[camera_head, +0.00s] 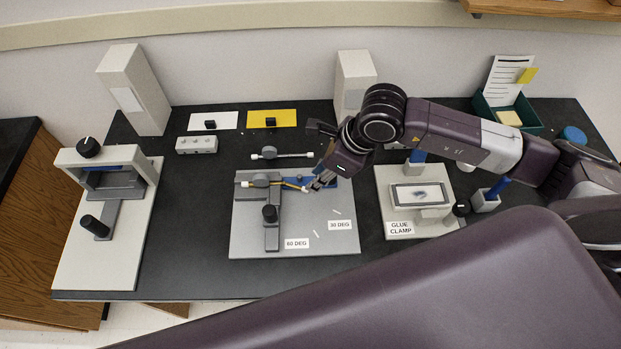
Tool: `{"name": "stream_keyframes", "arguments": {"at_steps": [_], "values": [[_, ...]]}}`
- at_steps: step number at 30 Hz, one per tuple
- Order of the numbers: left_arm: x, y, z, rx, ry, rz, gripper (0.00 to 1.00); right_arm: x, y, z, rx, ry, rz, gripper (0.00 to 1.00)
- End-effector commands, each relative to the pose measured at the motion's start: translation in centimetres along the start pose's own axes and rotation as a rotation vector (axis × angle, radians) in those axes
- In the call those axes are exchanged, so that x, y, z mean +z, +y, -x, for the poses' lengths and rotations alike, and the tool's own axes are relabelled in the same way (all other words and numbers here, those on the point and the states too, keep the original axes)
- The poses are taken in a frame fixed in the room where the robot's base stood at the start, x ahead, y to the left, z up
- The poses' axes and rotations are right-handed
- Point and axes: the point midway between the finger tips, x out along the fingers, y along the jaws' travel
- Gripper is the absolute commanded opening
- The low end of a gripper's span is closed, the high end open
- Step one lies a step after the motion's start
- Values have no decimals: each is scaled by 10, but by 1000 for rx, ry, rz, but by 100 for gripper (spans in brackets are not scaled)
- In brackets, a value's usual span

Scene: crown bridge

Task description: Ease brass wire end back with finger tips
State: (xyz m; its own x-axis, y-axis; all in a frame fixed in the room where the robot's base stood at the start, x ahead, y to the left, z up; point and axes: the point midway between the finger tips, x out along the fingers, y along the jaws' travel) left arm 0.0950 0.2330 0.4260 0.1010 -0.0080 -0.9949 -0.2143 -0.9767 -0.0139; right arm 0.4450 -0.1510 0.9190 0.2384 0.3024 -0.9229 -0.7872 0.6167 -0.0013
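The brass wire (291,186) is a thin yellowish line on the grey bending jig (247,225). It runs right from a pale round piece (261,181) toward the blue strip at the jig's back edge. My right gripper (312,187) reaches down from the upper right. Its fingertips are at the right end of the wire. The fingers look close together, but I cannot tell whether they touch or grip the wire. The wire's far end is partly hidden by the fingers. My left gripper is not in view.
A white rod with a dark middle (268,154) lies behind the jig. The glue clamp (436,212) stands to the right, and a white fixture (68,240) to the left. The tabletop between fixture and jig is clear.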

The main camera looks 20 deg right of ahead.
Motion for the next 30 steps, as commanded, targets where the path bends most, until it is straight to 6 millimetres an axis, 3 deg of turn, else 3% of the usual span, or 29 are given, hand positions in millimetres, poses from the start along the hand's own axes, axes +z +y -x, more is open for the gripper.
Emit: {"name": "stream_keyframes", "arguments": {"at_steps": [4,9,21,28,30], "values": [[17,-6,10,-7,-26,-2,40,0,0,-24,2,3,-2,25],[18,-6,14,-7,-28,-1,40,0,0,-48,1,3,-2,25],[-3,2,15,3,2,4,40,-1,0,-59,-1,3,1,25],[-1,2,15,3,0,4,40,-1,0,-59,-1,3,0,2],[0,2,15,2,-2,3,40,-1,0,-59,-1,3,0,0]]}}
